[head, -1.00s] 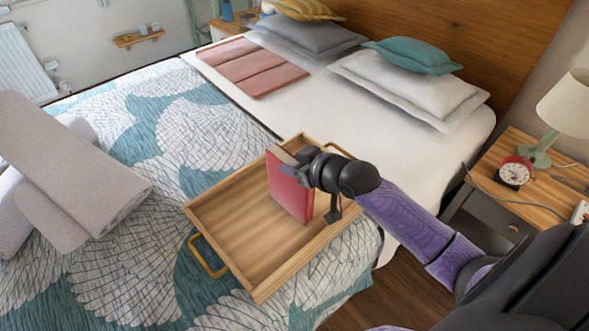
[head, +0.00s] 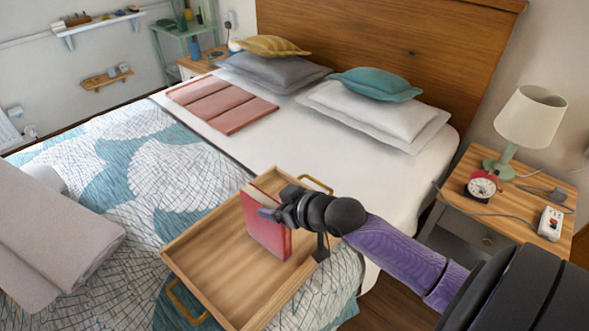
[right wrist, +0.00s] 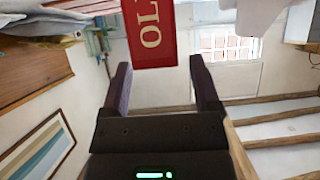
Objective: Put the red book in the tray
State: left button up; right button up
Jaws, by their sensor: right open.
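The red book (head: 267,236) stands upright, slightly tilted, inside the wooden tray (head: 204,264), which lies on the bed and has brass handles. My right gripper (head: 272,207) is at the book's upper right part in the head view. In the right wrist view, the red cover with gold letters (right wrist: 152,35) shows just beyond my two open fingers (right wrist: 158,77), with a gap on each side. The book's lower part seems to meet the tray floor; the exact contact is hard to tell. My left gripper is out of view.
A pink folded cloth (head: 222,105) and pillows (head: 375,115) lie farther back. The nightstand (head: 510,215) at right holds a lamp (head: 527,120), a red clock (head: 482,186) and a socket strip (head: 550,223).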

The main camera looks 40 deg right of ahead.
jog(key=p+v, duration=0.3)
jog(key=v, duration=0.5)
jog(key=s+d+f+m+g+h, duration=0.15)
jog(key=s+f, duration=0.25)
jog(key=f, duration=0.5)
jog(key=s+d+f+m+g+h, duration=0.1)
jog(key=s+d+f+g+h, duration=0.15)
jog(key=s+f, duration=0.45)
jog(key=s+a+f+n+g, duration=0.1)
jog(key=s+a+f+g, duration=0.2)
jog(key=s+a+f, duration=0.3)
jog(key=s+a+f+n+g+y, duration=0.1)
jog(key=s+a+f+g, duration=0.3)
jog(key=s+f, duration=0.8)
jog(key=s+a+n, duration=0.1)
jog(key=s+a, duration=0.1)
jog(key=shift+a+y, duration=0.3)
jog(key=shift+a, duration=0.05)
jog(key=shift+s+f, duration=0.1)
jog(key=shift+f, duration=0.05)
